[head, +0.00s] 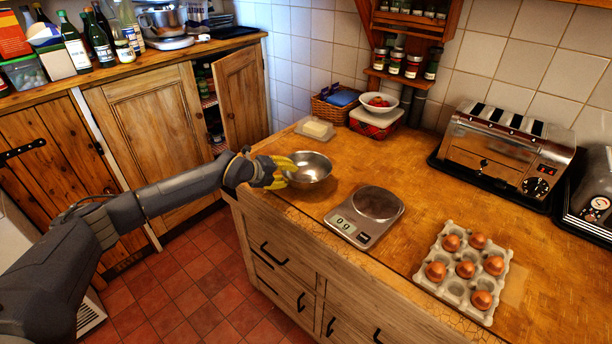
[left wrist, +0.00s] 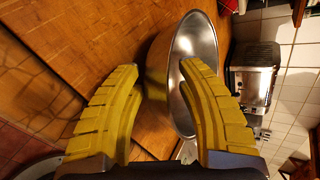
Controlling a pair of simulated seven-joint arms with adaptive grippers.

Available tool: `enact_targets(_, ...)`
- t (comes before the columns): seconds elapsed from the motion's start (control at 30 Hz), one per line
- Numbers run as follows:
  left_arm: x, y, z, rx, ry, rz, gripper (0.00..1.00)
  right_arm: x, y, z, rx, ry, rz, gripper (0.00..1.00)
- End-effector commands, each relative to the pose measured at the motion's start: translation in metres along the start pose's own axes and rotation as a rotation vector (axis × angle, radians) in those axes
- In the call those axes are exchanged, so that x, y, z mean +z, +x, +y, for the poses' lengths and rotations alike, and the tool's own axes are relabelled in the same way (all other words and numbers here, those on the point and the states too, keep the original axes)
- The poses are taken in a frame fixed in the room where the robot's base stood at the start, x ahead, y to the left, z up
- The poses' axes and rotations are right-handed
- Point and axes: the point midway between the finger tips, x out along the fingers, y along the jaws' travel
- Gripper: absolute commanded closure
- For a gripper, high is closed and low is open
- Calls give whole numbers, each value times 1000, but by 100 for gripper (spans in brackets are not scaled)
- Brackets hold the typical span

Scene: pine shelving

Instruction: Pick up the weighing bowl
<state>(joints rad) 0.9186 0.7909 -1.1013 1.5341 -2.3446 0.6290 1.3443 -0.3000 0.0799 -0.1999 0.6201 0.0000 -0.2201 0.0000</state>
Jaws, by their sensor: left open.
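The weighing bowl (head: 313,168) is a shiny steel bowl. It stands upright on the wooden worktop, left of the kitchen scale (head: 352,226). My left gripper (head: 286,170) has yellow fingers and is at the bowl's left side. In the left wrist view, the left gripper (left wrist: 160,78) is open. The near wall of the bowl (left wrist: 193,38) shows between its fingers, with one finger outside the bowl and the other over its inside. I cannot tell whether either finger touches it. My right gripper is not in view.
An egg tray (head: 454,290) with several brown eggs lies at the front right. A toaster (head: 505,150) stands at the back right. A butter dish (head: 314,129), wicker basket (head: 330,110) and small white bowl (head: 378,104) stand behind. The worktop between scale and toaster is clear.

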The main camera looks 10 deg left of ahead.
Motion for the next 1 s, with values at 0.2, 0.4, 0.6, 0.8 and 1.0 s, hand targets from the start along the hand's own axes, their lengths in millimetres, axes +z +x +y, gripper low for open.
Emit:
enact_targets(0.2, 0, 10, 0, 0, 0, 0, 62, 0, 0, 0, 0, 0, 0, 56)
enact_targets(0.4, 0, 10, 0, -1, 0, 0, 62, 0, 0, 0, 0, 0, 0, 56)
enact_targets(0.6, 0, 10, 0, 0, 0, 0, 82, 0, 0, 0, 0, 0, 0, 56)
enact_targets(0.8, 0, 10, 0, -1, 0, 0, 100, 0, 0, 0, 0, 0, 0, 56)
enact_targets(1.0, 0, 10, -1, -1, 0, 0, 100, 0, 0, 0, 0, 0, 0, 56)
